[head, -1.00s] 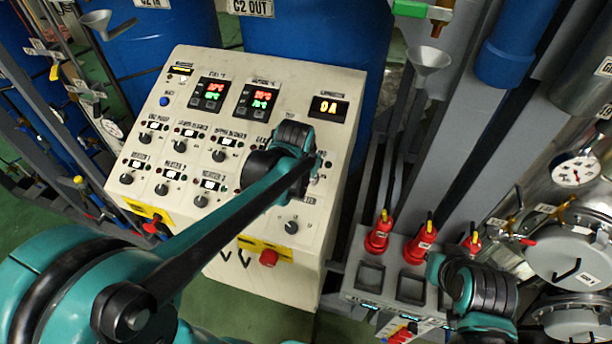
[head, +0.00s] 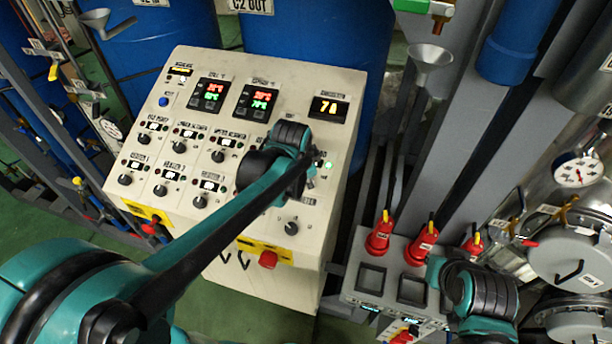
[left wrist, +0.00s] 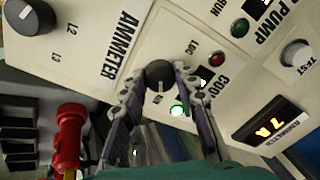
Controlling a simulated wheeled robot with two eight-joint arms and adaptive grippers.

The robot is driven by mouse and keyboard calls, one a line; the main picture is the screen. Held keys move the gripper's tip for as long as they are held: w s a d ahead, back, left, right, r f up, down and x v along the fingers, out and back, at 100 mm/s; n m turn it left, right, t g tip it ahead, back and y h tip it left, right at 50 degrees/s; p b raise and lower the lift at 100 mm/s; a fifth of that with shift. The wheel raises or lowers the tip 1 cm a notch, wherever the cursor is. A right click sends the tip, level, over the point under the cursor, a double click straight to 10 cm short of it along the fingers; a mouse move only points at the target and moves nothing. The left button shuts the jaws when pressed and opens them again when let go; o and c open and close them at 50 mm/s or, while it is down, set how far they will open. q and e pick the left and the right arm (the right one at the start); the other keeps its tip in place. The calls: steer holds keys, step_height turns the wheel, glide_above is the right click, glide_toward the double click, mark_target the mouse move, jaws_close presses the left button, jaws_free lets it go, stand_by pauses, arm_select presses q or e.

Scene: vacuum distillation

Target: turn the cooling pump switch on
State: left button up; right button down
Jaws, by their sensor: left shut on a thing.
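The cooling pump switch is a black round knob (left wrist: 159,72) on the cream control panel (head: 222,62). In the left wrist view my left gripper (left wrist: 158,78) has a finger on each side of the knob and is shut on it. In the head view the arm and wrist hide most of the knob, at the panel's right side. Beside it a green lamp (left wrist: 177,111) is lit, and a red lamp (left wrist: 216,59) looks unlit. The ammeter display (head: 328,109) reads 7 A. My right arm's teal and black wrist shows at lower right in the head view, its fingers out of sight.
Other knobs and displays fill the panel around my left gripper. A red emergency button (head: 268,259) is on the panel's lower front. Red-handled fittings (head: 380,237) stand to the right by a grey box. Blue drums (head: 180,35) stand behind the panel.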

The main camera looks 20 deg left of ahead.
stand_by(0.4)
arm_select(q)
steer(key=o, duration=1.2)
steer(key=shift+c, duration=0.2)
steer(key=shift+r, duration=0.1)
steer(key=v, duration=1.2)
